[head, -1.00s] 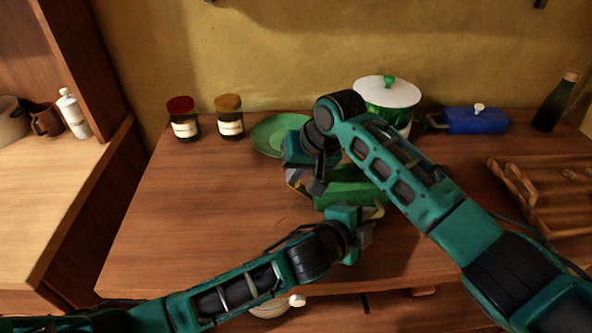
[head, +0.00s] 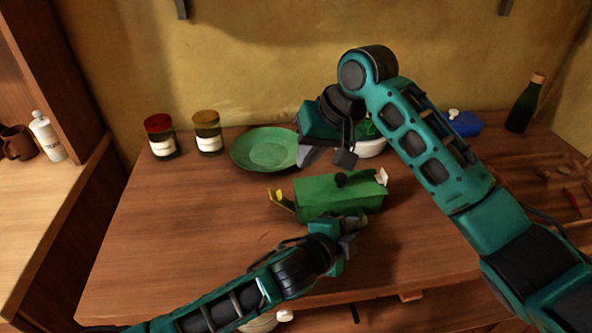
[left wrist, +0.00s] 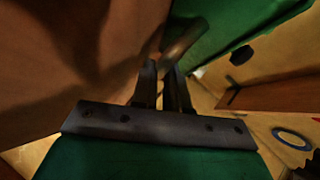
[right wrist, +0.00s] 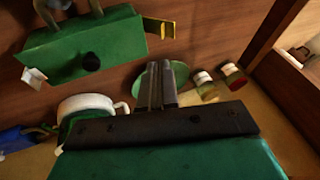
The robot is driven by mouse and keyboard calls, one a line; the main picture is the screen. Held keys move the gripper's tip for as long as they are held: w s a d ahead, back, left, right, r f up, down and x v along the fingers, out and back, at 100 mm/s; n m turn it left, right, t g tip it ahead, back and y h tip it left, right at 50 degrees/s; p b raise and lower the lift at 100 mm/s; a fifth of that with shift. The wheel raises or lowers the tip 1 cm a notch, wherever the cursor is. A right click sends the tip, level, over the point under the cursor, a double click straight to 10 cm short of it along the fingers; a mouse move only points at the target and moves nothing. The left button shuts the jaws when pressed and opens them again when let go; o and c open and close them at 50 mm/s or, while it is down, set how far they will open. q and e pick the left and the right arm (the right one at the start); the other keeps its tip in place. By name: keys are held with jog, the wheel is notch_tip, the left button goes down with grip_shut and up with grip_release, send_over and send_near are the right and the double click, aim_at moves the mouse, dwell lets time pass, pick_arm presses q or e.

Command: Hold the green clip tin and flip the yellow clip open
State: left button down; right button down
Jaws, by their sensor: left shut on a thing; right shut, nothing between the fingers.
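The green clip tin (head: 330,196) sits on the wooden counter, with a black knob on top. The yellow clip (head: 282,202) sticks outward from its left end, swung away from the body; it also shows in the right wrist view (right wrist: 160,27). A white clip (head: 383,176) is at the tin's right end. My left gripper (head: 350,228) is shut on the tin at its near side; the exact gripped part is partly hidden. My right gripper (right wrist: 163,80) is shut and empty, above and behind the tin, apart from it.
A green plate (head: 264,150) lies behind the tin. A red-lidded jar (head: 161,136) and a yellow-lidded jar (head: 208,133) stand at the back left. A white-and-green pot (head: 371,148) is partly hidden behind my right arm. The counter's left part is clear.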

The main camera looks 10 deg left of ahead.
jog(key=shift+v, duration=1.7)
jog(key=shift+s+a, duration=0.1)
pick_arm(q)
jog(key=c, duration=1.1)
grip_release()
jog(key=shift+o, duration=0.2)
